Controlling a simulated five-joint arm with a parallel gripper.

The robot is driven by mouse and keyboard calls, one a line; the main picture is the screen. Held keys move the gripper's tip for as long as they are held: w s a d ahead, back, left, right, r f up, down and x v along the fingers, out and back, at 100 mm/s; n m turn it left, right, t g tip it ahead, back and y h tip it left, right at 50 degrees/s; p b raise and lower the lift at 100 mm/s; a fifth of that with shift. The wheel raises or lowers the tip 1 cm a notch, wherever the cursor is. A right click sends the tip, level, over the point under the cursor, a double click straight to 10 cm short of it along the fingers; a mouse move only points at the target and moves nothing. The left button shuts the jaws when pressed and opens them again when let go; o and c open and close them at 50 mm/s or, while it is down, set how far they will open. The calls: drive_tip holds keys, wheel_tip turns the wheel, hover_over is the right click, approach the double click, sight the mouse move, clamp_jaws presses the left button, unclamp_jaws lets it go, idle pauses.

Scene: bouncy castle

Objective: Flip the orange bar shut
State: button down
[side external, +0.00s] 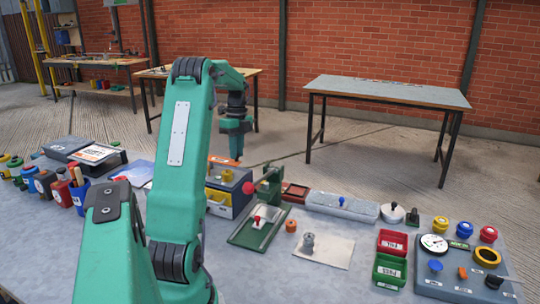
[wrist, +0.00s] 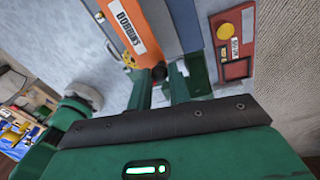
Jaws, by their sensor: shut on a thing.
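The orange bar (wrist: 128,30) carries a white "BOBBINS" label and runs from the top of the wrist view down to a black knob (wrist: 159,72). In the side view the orange bar (side external: 222,159) shows as a short strip above a box with a yellow panel (side external: 228,190). My gripper (wrist: 160,80) is shut on the black knob at the bar's end, one finger on each side. In the side view my gripper (side external: 237,158) points down at the bar's right end. How far the bar is tilted, I cannot tell.
A red panel with a yellow button (wrist: 225,31) lies right of the bar in the wrist view. In the side view, a green clamp-like fixture (side external: 270,186) stands right of the box. Red (side external: 392,241) and green (side external: 389,270) bins and a gauge panel (side external: 455,262) are farther right.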

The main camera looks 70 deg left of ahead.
drive_tip(key=c, duration=1.3)
unclamp_jaws()
drive_tip(key=shift+d, duration=0.15)
drive_tip(key=shift+r, duration=0.15)
wheel_tip(320, 180, up, 7)
drive_tip(key=a, duration=0.1)
drive_tip(key=shift+w+r, duration=0.2)
drive_tip(key=shift+w, duration=0.2)
drive_tip(key=shift+a, duration=0.1)
